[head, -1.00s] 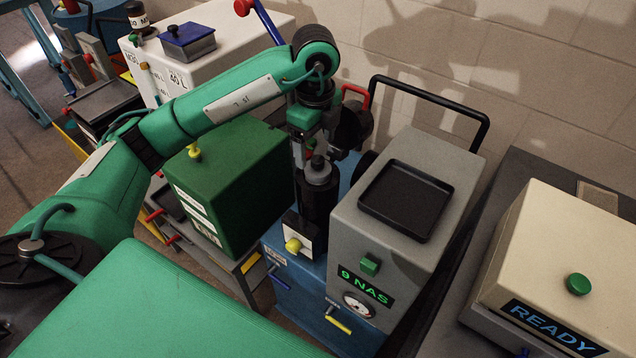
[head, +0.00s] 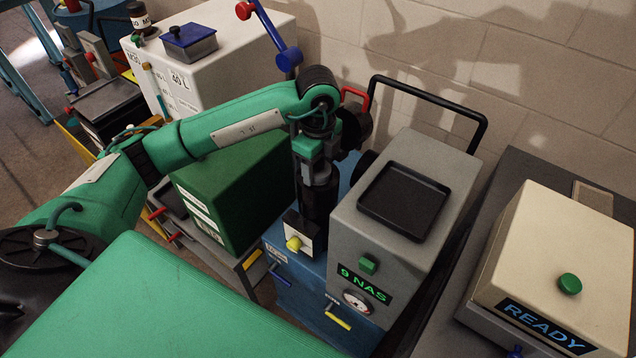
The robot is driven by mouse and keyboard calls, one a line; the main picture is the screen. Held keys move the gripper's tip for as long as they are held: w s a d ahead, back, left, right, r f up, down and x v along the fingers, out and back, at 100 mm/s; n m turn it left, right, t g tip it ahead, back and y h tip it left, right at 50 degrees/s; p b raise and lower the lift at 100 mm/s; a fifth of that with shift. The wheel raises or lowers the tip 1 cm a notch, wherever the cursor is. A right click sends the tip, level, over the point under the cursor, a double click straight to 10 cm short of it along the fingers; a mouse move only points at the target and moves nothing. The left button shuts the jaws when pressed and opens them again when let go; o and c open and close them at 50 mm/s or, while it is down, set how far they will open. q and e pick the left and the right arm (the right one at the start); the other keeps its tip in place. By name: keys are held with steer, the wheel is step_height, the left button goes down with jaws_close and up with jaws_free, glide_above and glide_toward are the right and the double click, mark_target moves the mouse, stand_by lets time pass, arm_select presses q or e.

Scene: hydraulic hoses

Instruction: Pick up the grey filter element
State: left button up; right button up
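My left gripper (head: 314,178) points down over the mouth of a black cylindrical housing (head: 318,208), which stands on a blue unit with a white block and yellow knob in front. The grey filter element sits at the top of this housing and is now mostly hidden by the gripper; I cannot pick out its surface clearly. The fingers are down around its place, but whether they are shut on it cannot be told. My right gripper is not in view.
A dark green box (head: 235,190) stands close to the left of the housing. A grey unit (head: 345,240) reading "9 NAS" with a black tray (head: 405,201) on top stands close to the right. A cream "READY" box (head: 560,250) is farther right.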

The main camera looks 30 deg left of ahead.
arm_select(q)
steer(key=c, duration=0.9)
steer(key=shift+o, duration=0.2)
steer(key=shift+r, duration=0.1)
